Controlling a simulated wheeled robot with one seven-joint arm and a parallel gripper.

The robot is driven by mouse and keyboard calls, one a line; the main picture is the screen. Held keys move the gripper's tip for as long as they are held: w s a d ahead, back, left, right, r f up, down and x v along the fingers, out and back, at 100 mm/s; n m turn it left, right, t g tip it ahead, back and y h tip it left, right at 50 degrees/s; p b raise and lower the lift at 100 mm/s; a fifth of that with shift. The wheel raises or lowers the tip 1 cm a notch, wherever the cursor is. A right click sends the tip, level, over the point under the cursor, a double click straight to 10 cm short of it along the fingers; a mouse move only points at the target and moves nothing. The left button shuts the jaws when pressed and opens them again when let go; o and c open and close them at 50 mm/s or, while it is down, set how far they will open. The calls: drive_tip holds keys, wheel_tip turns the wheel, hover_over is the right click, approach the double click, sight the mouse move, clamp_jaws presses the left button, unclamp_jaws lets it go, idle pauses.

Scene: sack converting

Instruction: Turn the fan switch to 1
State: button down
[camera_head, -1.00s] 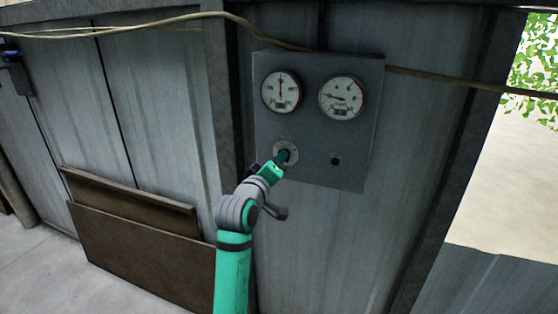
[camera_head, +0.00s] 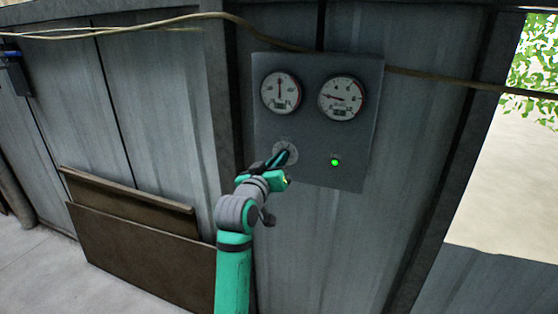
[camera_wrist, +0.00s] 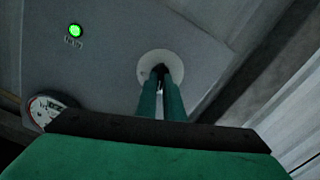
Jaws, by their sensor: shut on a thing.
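The fan switch is a rotary knob on a pale round dial plate (camera_head: 289,146) at the lower left of a grey panel (camera_head: 313,125). My gripper (camera_head: 283,154) is at the dial, with its fingers shut on the knob. In the wrist view the two green fingers of my gripper (camera_wrist: 161,84) meet on a dark knob (camera_wrist: 159,71) in the middle of the white dial plate (camera_wrist: 148,62). The fingers hide most of the knob, and the dial markings cannot be read. A small lamp (camera_head: 335,162) right of the dial glows green; it also shows in the wrist view (camera_wrist: 75,31).
Two round gauges, left (camera_head: 281,93) and right (camera_head: 341,98), sit above the dial. A cable (camera_head: 440,79) runs across the wall over the panel. Brown boards (camera_head: 140,240) lean on the wall at lower left. The wall right of the panel is clear.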

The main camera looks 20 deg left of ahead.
drive_tip(key=shift+a+f, duration=0.1)
drive_tip(key=c, duration=1.9)
unclamp_jaws()
drive_tip(key=shift+o, duration=0.2)
drive_tip(key=s, duration=1.1)
drive_tip(key=shift+a, duration=0.15)
drive_tip(key=shift+w, duration=0.1)
